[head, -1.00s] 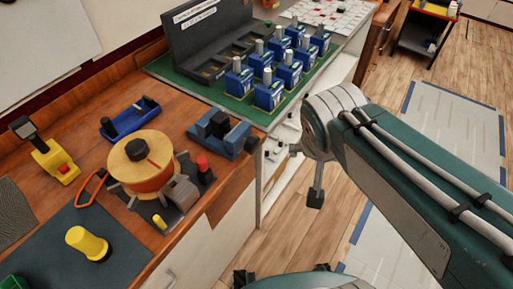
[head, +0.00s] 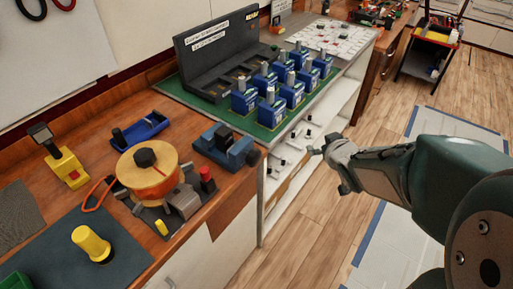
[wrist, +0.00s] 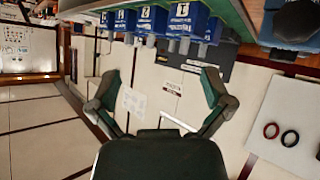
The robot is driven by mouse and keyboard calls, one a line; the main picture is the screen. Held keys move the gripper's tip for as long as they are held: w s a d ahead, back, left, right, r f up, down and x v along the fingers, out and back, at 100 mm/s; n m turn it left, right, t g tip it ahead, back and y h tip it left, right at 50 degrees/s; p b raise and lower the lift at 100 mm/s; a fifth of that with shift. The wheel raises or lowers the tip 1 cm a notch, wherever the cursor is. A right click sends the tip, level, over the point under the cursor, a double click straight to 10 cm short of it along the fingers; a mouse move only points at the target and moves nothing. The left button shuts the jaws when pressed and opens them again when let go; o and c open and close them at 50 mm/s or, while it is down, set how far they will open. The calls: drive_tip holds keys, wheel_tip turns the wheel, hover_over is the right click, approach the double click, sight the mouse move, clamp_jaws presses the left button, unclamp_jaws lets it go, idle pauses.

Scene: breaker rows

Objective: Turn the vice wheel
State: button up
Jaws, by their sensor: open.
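A blue and dark grey bench vice (head: 222,146) stands near the bench's front edge in the head view. A dark round wheel (head: 253,157) sits at its right end, facing the aisle. In the wrist view a black round piece (wrist: 292,24), probably this wheel, shows at the top right beside a blue body. My gripper (head: 334,162) is over the aisle, to the right of the wheel and apart from it. In the wrist view my gripper (wrist: 162,98) has its two fingers spread with nothing between them.
Several blue breakers (head: 271,111) stand on a green board behind the vice. The aisle floor (head: 310,225) is clear.

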drive_tip(key=w+a+f+n+y, duration=0.1)
drive_tip(key=a+f+n+y, duration=0.1)
drive_tip(key=a+f+y, duration=0.4)
drive_tip(key=y, duration=0.7)
approach(258, 160)
drive_tip(key=shift+n+g, duration=0.3)
drive_tip(key=shift+g, duration=0.1)
drive_tip(key=x, duration=1)
drive_tip(key=shift+w+a+r, duration=0.1)
drive_tip(key=shift+w+r, duration=0.1)
drive_tip(key=shift+w, duration=0.05)
drive_tip(key=c, duration=1)
